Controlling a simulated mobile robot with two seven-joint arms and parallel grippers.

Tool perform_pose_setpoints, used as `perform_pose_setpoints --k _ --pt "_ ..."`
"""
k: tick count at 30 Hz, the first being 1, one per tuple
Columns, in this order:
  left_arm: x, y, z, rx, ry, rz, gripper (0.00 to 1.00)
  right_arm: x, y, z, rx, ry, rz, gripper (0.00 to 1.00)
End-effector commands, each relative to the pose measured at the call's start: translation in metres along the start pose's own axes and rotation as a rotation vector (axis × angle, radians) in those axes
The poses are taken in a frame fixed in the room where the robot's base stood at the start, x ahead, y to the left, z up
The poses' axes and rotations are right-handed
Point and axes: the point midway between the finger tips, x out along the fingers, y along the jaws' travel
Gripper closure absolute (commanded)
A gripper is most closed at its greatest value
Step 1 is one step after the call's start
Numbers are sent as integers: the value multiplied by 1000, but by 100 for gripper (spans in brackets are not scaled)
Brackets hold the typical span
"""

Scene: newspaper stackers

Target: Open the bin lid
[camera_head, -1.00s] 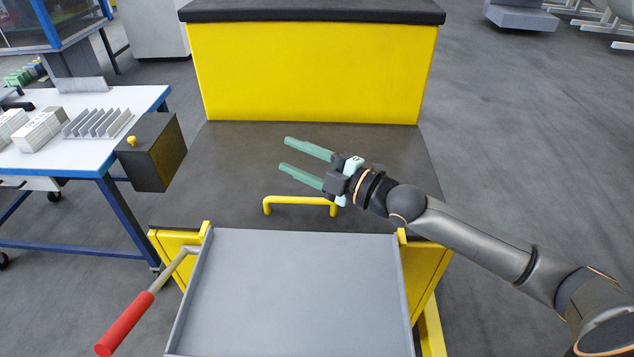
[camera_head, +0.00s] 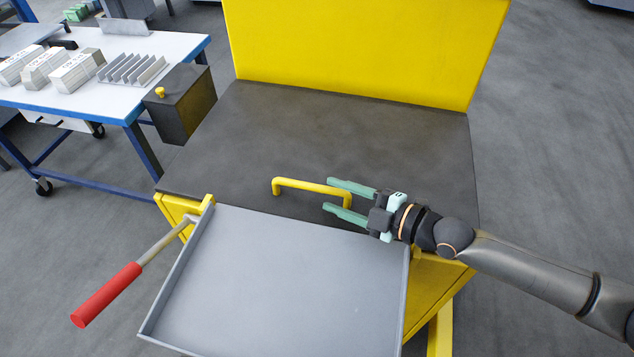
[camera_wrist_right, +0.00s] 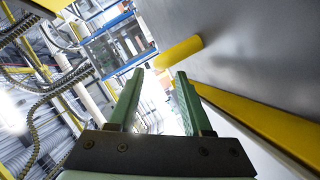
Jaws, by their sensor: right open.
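The bin lid (camera_head: 300,133) is a dark flat panel, lying shut in front of a yellow upright panel. A yellow bar handle (camera_head: 298,185) stands on its near part. My right gripper (camera_head: 328,194) is open and empty at the handle's right end, its pale green fingers pointing left. In the head view the handle's right end shows between the two fingers. In the right wrist view the handle's rounded yellow end (camera_wrist_right: 180,52) shows just beyond the open fingers (camera_wrist_right: 158,76). I cannot tell whether they touch it. My left gripper is not in view.
A grey tray (camera_head: 290,290) sits in front of the lid. A red-handled lever (camera_head: 105,295) sticks out at its left. A dark box with a yellow knob (camera_head: 190,110) stands left of the lid, near a white table (camera_head: 120,98) with white stacks. Grey floor is clear at right.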

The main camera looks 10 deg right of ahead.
Motion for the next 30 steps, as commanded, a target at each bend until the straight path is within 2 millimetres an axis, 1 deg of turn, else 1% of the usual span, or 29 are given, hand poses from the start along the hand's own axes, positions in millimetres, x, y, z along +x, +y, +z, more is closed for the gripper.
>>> perform_pose_setpoints --k 1,6,12,17,24,26,30 --pt "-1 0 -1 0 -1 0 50 8 2 -2 2 3 3 50" --pt "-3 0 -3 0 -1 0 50 32 2 -2 2 3 2 50" --pt "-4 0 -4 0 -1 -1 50 54 1 -1 2 2 1 50" --pt "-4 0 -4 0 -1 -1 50 61 1 -1 0 1 0 50" --pt "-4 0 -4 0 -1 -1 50 61 1 -1 0 1 0 50" --pt "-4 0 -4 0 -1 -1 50 61 1 -1 0 1 0 56" --pt "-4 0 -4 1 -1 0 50 61 0 -1 0 1 0 72"
